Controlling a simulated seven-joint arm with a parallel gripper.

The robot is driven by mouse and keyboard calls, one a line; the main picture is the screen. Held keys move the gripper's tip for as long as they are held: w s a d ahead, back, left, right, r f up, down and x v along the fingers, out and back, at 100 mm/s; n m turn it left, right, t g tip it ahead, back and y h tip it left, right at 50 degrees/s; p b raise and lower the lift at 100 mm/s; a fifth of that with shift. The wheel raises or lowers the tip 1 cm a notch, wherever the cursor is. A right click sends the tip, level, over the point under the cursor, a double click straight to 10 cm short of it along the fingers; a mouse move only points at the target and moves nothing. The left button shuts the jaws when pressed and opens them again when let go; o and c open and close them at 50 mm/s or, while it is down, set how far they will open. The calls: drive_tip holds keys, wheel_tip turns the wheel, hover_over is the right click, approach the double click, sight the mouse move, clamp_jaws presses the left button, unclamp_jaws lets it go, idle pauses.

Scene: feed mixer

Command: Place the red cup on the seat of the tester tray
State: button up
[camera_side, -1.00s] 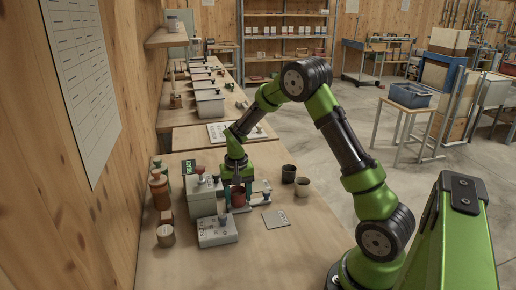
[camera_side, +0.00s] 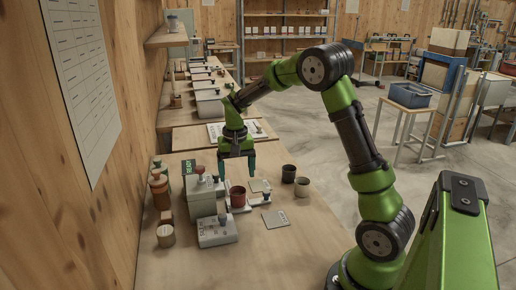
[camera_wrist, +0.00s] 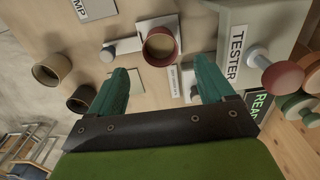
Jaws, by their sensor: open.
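The red cup (camera_side: 238,198) stands upright on a pale flat piece beside the grey-green tester box (camera_side: 203,197). In the wrist view the red cup (camera_wrist: 160,47) is seen from above, its mouth open. The pale tray (camera_wrist: 128,45) shows partly under and beside it, with a small knob at its end. The cup hides the seat, so I cannot tell how exactly it is centred. My gripper (camera_side: 237,175) is above the cup, open and empty, clear of its rim. Its two teal fingers (camera_wrist: 162,78) are spread wide in the wrist view.
A flat grey card (camera_side: 275,219) lies in front. Red and brown canisters (camera_side: 160,190) line the wall. The bench's front right is clear.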

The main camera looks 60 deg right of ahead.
drive_tip(key=s+a+r+n+t, duration=0.1)
drive_tip(key=s+a+r+t, duration=0.15)
drive_tip(key=a+r, duration=0.3)
drive_tip(key=s+a+r+n+t, duration=0.1)
drive_tip(key=s+a+r, duration=0.3)
drive_tip(key=r, duration=0.3)
drive_tip(key=s+a+n+t+y, duration=0.1)
drive_tip(key=s+a+t, duration=0.1)
drive_tip(key=s, duration=0.4)
drive_tip(key=s+a+r+n+t+y, duration=0.1)
drive_tip(key=s+a+n, duration=0.1)
drive_tip(key=s+a, duration=0.3)
drive_tip(key=shift+s+a+t, duration=0.15)
drive_tip(key=shift+s+t, duration=0.2)
drive_tip(key=shift+r, duration=0.1)
